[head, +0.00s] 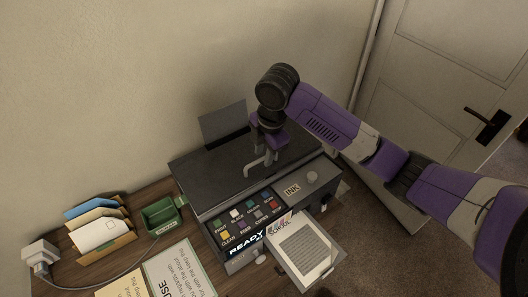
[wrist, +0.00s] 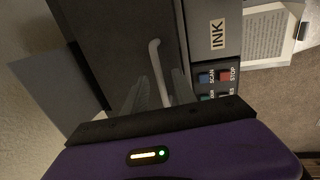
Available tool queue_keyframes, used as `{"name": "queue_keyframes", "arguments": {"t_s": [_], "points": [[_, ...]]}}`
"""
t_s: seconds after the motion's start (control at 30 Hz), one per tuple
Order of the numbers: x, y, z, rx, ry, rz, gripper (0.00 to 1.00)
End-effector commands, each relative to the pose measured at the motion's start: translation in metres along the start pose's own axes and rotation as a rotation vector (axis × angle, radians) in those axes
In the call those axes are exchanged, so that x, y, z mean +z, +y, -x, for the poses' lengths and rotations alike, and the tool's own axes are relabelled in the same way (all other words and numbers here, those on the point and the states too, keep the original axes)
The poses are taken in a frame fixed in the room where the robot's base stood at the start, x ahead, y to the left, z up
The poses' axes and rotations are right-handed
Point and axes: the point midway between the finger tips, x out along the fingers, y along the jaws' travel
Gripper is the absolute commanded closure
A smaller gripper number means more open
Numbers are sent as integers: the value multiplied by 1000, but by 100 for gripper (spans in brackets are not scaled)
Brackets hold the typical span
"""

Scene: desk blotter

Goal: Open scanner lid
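The printer's dark scanner lid (head: 215,167) lies flat and closed on top of the machine. Its pale bent handle (head: 248,170) stands up near the lid's front edge. My gripper (head: 264,148) is over the lid at the handle, partly hiding it. In the wrist view the handle (wrist: 157,65) runs in between my two blurred fingers, which stand apart with space beside it. My gripper (wrist: 158,88) looks open there. Whether a finger touches the handle cannot be told. The lid (wrist: 125,45) also fills much of the wrist view.
The front panel (head: 245,222) has several coloured buttons, a READY display and an INK cover (head: 292,189). A paper tray (head: 303,248) sticks out below. A green bin (head: 160,215) and an envelope rack (head: 98,235) stand left. A paper support (head: 223,124) rises behind the lid, near the wall.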

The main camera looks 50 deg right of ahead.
Motion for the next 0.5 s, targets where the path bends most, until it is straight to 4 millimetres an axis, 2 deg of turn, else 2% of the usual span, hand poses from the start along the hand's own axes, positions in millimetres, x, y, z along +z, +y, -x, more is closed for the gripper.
{"name": "queue_keyframes", "arguments": {"t_s": [0.3, 0.43, 0.47, 0.5], "points": [[0, 0, -3, 1, 0, 0, 69], [0, 0, -3, 1, 0, 0, 95], [0, 0, -3, 1, 0, 0, 100], [0, 0, -3, 1, 0, 0, 100]]}}
